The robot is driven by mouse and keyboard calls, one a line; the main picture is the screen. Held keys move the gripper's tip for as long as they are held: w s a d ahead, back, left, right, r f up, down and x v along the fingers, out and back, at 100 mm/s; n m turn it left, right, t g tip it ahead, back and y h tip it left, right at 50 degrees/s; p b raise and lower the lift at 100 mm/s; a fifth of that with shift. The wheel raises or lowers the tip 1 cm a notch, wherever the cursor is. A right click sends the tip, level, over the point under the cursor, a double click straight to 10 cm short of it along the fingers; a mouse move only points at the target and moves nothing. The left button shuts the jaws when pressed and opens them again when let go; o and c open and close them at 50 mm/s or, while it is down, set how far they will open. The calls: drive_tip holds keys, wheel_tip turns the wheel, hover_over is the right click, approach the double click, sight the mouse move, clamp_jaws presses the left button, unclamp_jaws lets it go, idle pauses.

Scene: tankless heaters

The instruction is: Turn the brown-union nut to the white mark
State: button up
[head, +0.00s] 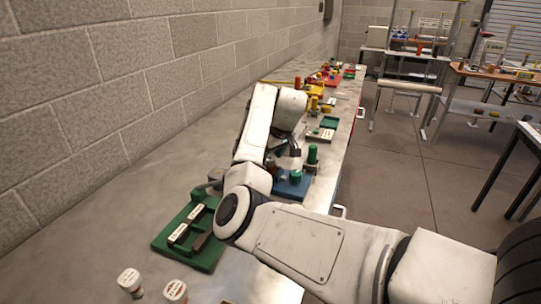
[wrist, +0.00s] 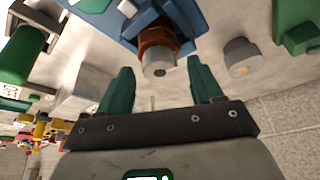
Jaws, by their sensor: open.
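The brown-union nut (wrist: 155,36) shows in the wrist view as a brown faceted collar on the blue body (wrist: 118,22), with a pale round pipe end in its middle. My gripper (wrist: 161,86) is open, its two dark green fingers apart. The nut is just beyond the fingertips, roughly centred between them, and nothing is held. In the head view my gripper (head: 284,155) is small and dark above the blue body (head: 293,187), and my arm partly hides that area. I cannot make out the white mark in either view.
A grey round cap (wrist: 241,54) stands right of the nut in the wrist view. A green cylinder (wrist: 27,52) is at left. In the head view a green tray (head: 205,255) and two white-lidded jars (head: 131,280) sit nearer on the bench. A block wall (head: 140,70) borders the bench.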

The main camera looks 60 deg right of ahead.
drive_tip(key=shift+w+f, duration=0.1)
drive_tip(key=shift+f, duration=0.15)
drive_tip(key=c, duration=1.1)
